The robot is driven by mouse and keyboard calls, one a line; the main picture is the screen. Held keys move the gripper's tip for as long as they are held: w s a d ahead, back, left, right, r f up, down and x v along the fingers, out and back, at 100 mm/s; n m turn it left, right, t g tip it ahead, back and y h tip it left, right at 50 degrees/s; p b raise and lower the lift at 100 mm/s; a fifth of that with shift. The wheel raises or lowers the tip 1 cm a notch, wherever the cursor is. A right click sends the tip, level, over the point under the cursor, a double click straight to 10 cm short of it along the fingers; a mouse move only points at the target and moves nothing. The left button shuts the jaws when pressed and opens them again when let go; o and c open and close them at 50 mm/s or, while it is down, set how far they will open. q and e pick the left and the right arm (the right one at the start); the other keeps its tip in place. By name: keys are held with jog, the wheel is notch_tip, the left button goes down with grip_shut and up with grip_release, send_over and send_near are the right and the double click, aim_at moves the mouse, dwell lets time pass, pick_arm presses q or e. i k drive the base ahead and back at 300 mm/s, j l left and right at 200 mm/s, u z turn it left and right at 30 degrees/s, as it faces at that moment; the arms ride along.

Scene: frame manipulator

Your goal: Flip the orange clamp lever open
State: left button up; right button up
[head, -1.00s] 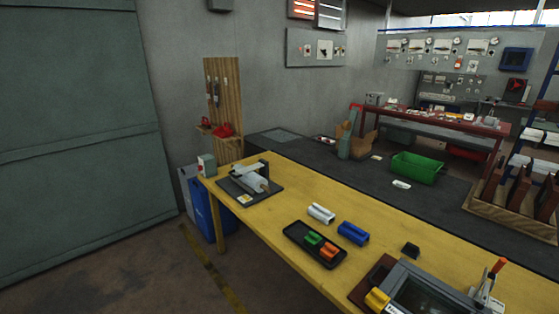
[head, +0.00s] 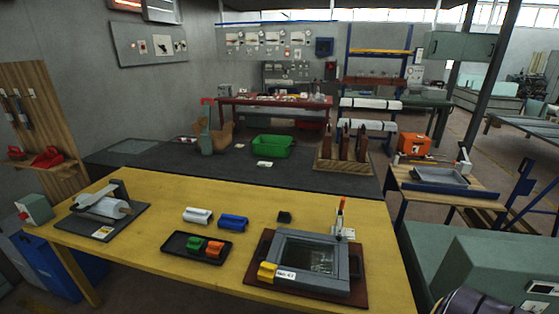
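A clamp with an orange-tipped lever (head: 341,205) stands at the back right corner of a grey frame fixture (head: 276,281). The lever looks roughly upright; whether the clamp is locked is too small to tell. The fixture lies on a dark red-brown board (head: 357,299) at the front right of the yellow table (head: 150,245). It has a dark, glassy middle, a yellow block (head: 266,272) at its front left corner and a white label.
A black tray (head: 181,252) with green and orange pieces lies left of the fixture. White (head: 197,216) and blue (head: 233,222) pieces and a small black block (head: 284,216) lie behind. A roller device (head: 103,207) stands at the table's left. A green cabinet (head: 500,270) stands at right.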

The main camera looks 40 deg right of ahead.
aim_at(344, 200)
jog(key=z, duration=1.75)
jog(key=i+j, duration=0.15)
jog(key=j, duration=0.25)
jog(key=i+j, duration=0.15)
jog(key=j, duration=0.25)
jog(key=i+j, duration=0.15)
jog(key=j, duration=0.25)
jog(key=i+j, duration=0.15)
jog(key=j, duration=0.25)
jog(key=i+j, duration=0.1)
jog(key=j, duration=0.3)
jog(key=k+l, duration=0.1)
